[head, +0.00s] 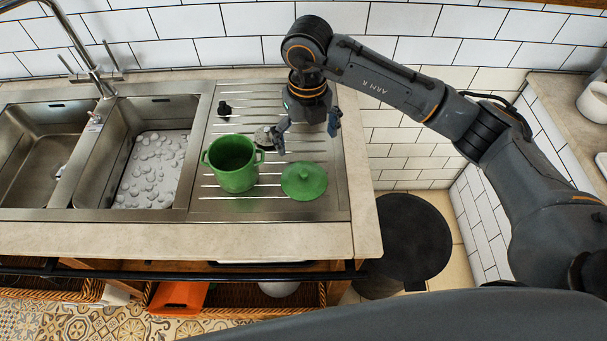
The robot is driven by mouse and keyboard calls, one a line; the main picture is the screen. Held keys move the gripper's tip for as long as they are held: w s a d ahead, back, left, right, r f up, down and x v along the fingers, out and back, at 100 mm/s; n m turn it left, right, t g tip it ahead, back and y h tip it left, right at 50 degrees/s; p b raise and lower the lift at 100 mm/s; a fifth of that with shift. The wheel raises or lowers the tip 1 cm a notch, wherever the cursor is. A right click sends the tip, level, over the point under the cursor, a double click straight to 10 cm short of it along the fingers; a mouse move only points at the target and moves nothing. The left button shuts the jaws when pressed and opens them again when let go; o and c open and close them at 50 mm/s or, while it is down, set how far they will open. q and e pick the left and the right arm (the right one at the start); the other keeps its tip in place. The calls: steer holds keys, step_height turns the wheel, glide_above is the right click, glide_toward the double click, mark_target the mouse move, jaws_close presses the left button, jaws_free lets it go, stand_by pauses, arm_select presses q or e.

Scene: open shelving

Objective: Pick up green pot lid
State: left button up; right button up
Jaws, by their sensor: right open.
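The green pot lid (304,181) lies flat on the ridged steel drainboard, with its round knob facing up. The green pot (233,163) stands upright and open just to its left, with a small handle on each side. My right gripper (308,138) hangs above the drainboard behind the lid, its fingers spread apart and empty. It is apart from the lid in the picture. My left gripper is not in view.
A small black item (224,108) and a small grey round item (265,138) are on the drainboard (215,207). Sink basins with a tall tap (97,75) lie to the left. A dark round stool (408,240) stands on the floor right of the counter.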

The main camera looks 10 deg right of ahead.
steer(key=p, duration=0.1)
glide_above(305, 173)
steer(key=f, duration=0.6)
steer(key=shift+w+d+f, duration=0.15)
steer(key=shift+d+f, duration=0.05)
steer(key=shift+f, duration=0.1)
steer(key=f+p, duration=0.1)
steer(key=f, duration=0.2)
steer(key=f+p, duration=0.1)
steer(key=shift+a+f+p, duration=0.25)
steer(key=shift+f+p, duration=0.1)
steer(key=shift+f, duration=0.35)
steer(key=c, duration=2)
steer(key=shift+s, duration=0.2)
jaws_close()
